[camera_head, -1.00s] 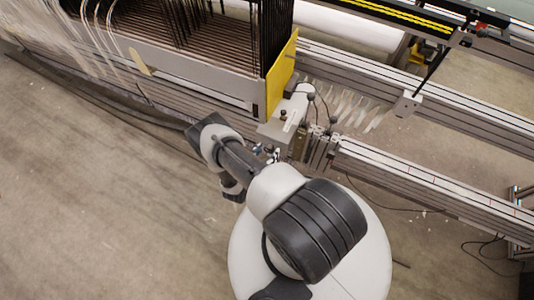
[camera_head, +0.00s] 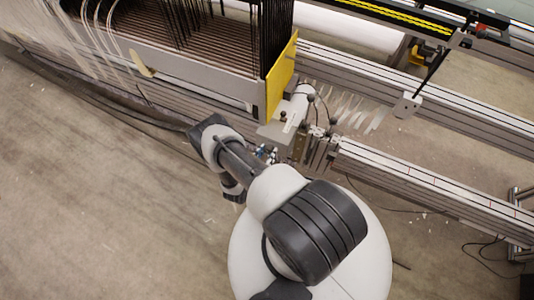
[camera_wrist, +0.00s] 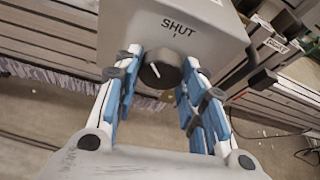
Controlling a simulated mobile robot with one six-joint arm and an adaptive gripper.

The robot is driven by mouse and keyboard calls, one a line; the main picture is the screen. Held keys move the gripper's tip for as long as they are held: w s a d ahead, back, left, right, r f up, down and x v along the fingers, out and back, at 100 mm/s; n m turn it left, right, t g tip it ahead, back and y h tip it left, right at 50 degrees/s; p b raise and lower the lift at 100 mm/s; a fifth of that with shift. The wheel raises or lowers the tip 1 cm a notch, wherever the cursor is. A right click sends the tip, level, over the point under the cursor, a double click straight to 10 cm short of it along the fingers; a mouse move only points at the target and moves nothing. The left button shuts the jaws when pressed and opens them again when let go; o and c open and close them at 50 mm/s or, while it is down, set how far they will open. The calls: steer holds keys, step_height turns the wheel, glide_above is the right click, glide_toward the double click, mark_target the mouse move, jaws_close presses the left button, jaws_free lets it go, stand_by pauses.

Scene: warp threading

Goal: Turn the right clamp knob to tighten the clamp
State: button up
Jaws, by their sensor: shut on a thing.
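The round black clamp knob (camera_wrist: 160,70) sits on the front face of a grey box (camera_wrist: 185,28) in the wrist view. The word SHUT with a short tick is printed above it. A short white mark shows on the knob's left half, not in line with the tick. My gripper (camera_wrist: 163,62) has its blue-padded fingers on either side of the knob and is shut on it. In the head view, my gripper (camera_head: 266,153) is small at the machine's front edge and largely hidden by my arm. The knob cannot be made out there.
A yellow plate (camera_head: 281,78) and dense dark warp wires (camera_head: 190,35) stand behind and left of the grip area. Metal rails (camera_head: 430,185) run to the right. Thin cables with dark ends (camera_head: 312,97) hang close by. The floor at left (camera_head: 90,210) is clear.

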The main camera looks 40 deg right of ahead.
stand_by(0.3)
steer(key=shift+s+m+t+p, duration=0.1)
steer(key=shift+m+t+p, duration=0.6)
steer(key=shift+m, duration=0.4)
steer(key=shift+m+t+y, duration=0.5)
steer(key=shift+m+t, duration=0.4)
steer(key=shift+m, duration=0.4)
steer(key=o, duration=1.1)
steer(key=shift+c, duration=0.2)
